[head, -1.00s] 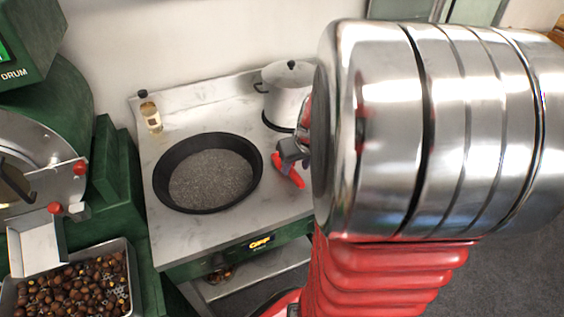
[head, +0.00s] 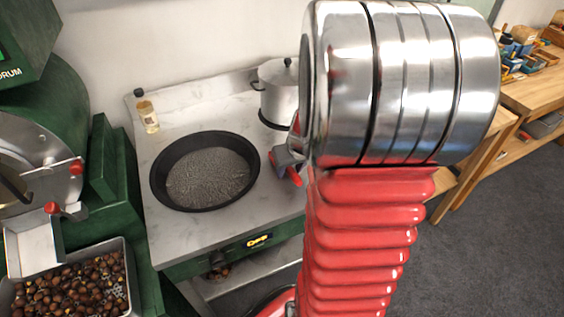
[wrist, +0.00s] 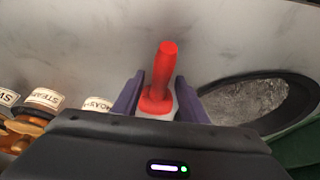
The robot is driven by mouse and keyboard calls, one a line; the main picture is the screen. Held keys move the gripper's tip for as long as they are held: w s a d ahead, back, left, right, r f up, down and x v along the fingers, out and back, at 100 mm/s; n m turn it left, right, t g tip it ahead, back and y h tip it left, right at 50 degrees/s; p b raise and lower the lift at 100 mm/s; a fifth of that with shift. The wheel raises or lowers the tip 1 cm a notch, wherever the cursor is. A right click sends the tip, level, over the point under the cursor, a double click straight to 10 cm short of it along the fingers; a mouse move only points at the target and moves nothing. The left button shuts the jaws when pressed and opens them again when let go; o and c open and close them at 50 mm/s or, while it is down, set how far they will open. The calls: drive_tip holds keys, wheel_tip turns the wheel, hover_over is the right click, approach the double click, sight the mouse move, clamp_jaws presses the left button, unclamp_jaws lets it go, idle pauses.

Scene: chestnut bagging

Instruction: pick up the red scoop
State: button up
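The red scoop shows in the wrist view as an upright-looking red handle (wrist: 163,75) between the two purple fingers of my gripper (wrist: 160,86). Narrow gaps show beside the handle, so the gripper looks open around it rather than shut on it. In the head view a bit of the red scoop (head: 294,179) shows just below my gripper (head: 288,158), on the right side of the marble worktop (head: 240,222). The rest of the scoop is hidden behind my gripper and arm.
A dark round pan (head: 205,206) with grey grains sits on the worktop to the left. A lidded steel pot (head: 280,88) and a small bottle (head: 148,115) stand at the back. A tray of chestnuts (head: 128,270) is at lower left. Labelled jars (wrist: 45,98) show in the wrist view.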

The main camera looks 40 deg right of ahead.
sight(290, 169)
clamp_jaws()
idle(0.4)
wheel_tip(290, 169, up, 10)
drive_tip(key=shift+r, duration=0.1)
idle(0.7)
idle(0.5)
